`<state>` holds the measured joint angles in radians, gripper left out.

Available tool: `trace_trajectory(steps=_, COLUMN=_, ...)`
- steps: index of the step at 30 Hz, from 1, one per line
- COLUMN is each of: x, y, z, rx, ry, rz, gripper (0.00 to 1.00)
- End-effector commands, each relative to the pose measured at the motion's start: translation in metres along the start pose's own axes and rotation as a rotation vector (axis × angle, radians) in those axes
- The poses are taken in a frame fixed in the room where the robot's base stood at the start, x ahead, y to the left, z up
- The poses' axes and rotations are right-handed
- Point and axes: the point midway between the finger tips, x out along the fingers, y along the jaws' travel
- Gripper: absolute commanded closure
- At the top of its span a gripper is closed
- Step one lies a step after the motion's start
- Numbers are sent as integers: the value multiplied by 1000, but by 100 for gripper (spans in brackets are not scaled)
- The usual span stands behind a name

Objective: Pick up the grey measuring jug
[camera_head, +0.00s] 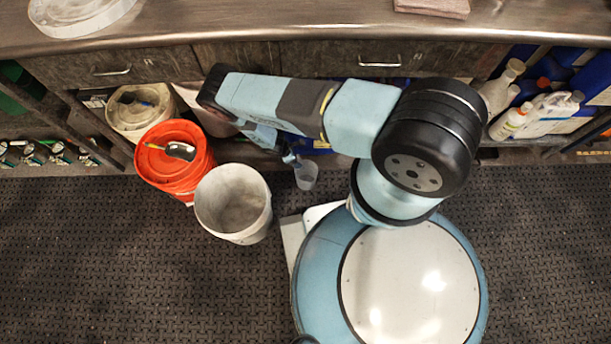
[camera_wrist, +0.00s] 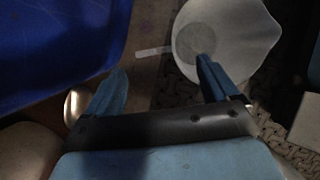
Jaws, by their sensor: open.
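The grey measuring jug (camera_head: 306,175) is small and pale, just below the front of the cabinet in the head view. In the wrist view the jug (camera_wrist: 240,45) is at the upper right, seen into its open mouth, with a pale strip like a handle pointing left. My gripper (camera_wrist: 160,75) is open, its two blue fingers apart. The right finger overlaps the jug's mouth in the picture; the left finger is well clear of it. I cannot tell whether any finger touches the jug. In the head view my gripper (camera_head: 291,158) is small and partly hidden beside the jug.
A white bucket (camera_head: 233,203) and an orange bucket (camera_head: 172,160) holding a tool stand left of the jug. A beige bucket (camera_head: 140,108) is behind them. A blue container (camera_wrist: 55,45) is left of my fingers. White bottles (camera_head: 540,115) fill the right shelf. The mat's left side is clear.

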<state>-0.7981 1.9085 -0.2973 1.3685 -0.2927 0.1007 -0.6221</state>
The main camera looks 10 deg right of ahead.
Motion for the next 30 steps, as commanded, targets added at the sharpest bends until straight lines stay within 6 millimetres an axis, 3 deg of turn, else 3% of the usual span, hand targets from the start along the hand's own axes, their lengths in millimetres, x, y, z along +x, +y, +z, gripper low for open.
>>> trace_trajectory(steps=7, x=13, y=0, z=1, rx=0, ry=0, rz=-1, gripper=13)
trace_trajectory(steps=18, x=55, y=2, z=3, rx=0, ry=0, rz=-1, gripper=13)
trace_trajectory(steps=28, x=59, y=3, z=3, rx=0, ry=1, rz=0, gripper=13)
trace_trajectory(steps=30, x=59, y=3, z=3, rx=0, ry=1, rz=0, gripper=19)
